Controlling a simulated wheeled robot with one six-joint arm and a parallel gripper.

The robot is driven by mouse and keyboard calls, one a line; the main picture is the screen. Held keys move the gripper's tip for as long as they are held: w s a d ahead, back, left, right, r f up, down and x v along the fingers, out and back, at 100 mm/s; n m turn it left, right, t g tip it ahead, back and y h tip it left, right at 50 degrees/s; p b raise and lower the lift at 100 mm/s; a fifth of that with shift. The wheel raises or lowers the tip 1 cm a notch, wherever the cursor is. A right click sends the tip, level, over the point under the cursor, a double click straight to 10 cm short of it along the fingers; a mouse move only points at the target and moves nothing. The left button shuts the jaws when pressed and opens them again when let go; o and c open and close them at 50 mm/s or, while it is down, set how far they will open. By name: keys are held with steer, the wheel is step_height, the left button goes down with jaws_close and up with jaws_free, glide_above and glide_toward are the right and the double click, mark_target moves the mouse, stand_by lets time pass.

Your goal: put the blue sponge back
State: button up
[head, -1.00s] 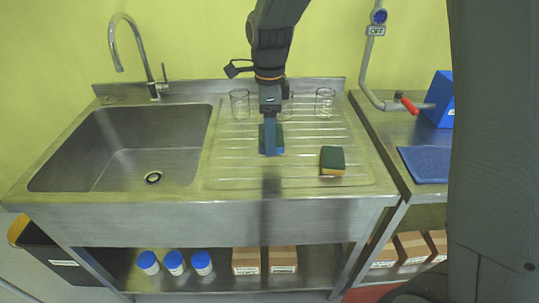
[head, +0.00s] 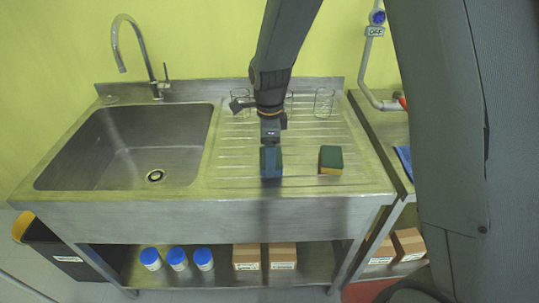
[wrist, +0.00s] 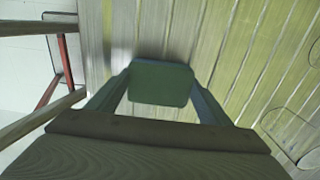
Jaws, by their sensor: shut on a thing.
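My gripper (head: 271,163) hangs over the front part of the ribbed steel drainboard (head: 225,170), pointing down. It is shut on the blue sponge (wrist: 160,83), whose dark green pad shows between the two fingers in the wrist view. In the head view the fingers cover part of the sponge, and its blue body shows near the drainboard surface. I cannot tell whether its underside touches the drainboard. A second sponge (head: 330,160), yellow with a dark green top, lies on the drainboard to the right, apart from my gripper.
Several glass beakers (head: 324,102) stand at the back of the drainboard, some partly behind my arm. The empty sink basin (head: 120,145) is to the left, with a tall tap (head: 155,85). White jars (head: 177,259) and boxes (head: 246,257) stand on the shelf below.

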steer(key=o, duration=1.1)
steer(key=shift+f, duration=0.1)
step_height(320, 180, up, 12)
steer(key=b, duration=0.3)
steer(key=s+d+f+n, duration=0.3)
steer(key=s+d+n, duration=0.4)
steer(key=n, duration=0.2)
steer(key=s+d+f+n+t, duration=0.1)
steer(key=s+d+f+n, duration=0.3)
steer(key=s+d+n, duration=0.4)
steer(key=shift+d+f+n, duration=0.15)
steer(key=shift+f+n, duration=0.1)
steer(key=shift+n, duration=0.45)
steer(key=shift+s, duration=0.1)
